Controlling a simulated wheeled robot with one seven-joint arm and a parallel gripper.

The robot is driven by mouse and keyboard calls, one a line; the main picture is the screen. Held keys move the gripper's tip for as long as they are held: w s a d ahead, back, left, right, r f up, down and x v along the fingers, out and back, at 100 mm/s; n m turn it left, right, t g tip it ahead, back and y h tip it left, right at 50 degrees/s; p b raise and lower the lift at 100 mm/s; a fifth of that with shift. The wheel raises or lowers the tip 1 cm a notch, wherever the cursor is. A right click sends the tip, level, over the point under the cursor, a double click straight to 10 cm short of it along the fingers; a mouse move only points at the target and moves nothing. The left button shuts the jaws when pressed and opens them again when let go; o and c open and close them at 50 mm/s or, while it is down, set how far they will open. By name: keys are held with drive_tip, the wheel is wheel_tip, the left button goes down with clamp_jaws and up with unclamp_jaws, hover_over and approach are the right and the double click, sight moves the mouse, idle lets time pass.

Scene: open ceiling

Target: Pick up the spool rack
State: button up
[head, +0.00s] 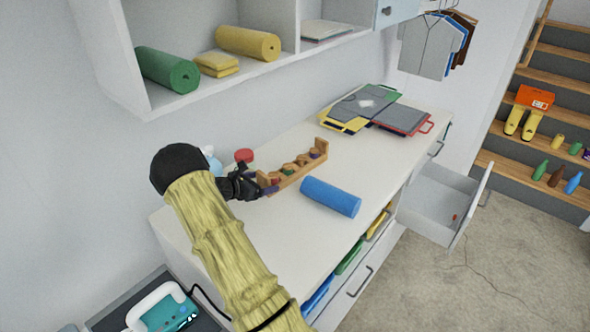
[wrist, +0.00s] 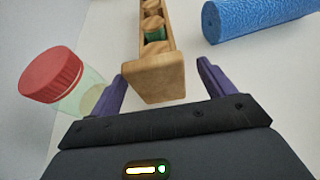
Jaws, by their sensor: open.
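The spool rack (head: 292,170) is a long wooden holder with several spools, lying on the white counter. In the wrist view, the near end of the spool rack (wrist: 156,78) lies between and just beyond the purple fingertips. My gripper (head: 265,188) is at the rack's left end in the head view. In the wrist view my gripper (wrist: 163,82) is open, one finger on each side of the rack's end, with gaps on both sides. I cannot tell how high the fingers are above the counter.
A red-lidded jar (wrist: 58,82) stands close to the left finger. A blue roll (head: 330,197) lies right of the rack. Folders (head: 372,107) lie at the counter's back. A shelf (head: 185,97) hangs above. An open drawer (head: 441,200) juts out at right.

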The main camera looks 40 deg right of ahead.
drive_tip(key=p+x, duration=0.1)
drive_tip(key=x, duration=0.3)
drive_tip(key=shift+w+d+f, duration=0.15)
drive_tip(key=shift+d+f, duration=0.05)
drive_tip(key=shift+d, duration=0.1)
drive_tip(key=shift+c, duration=0.4)
drive_tip(key=shift+r, duration=0.1)
drive_tip(key=c, duration=1.2)
drive_tip(key=shift+o, duration=0.2)
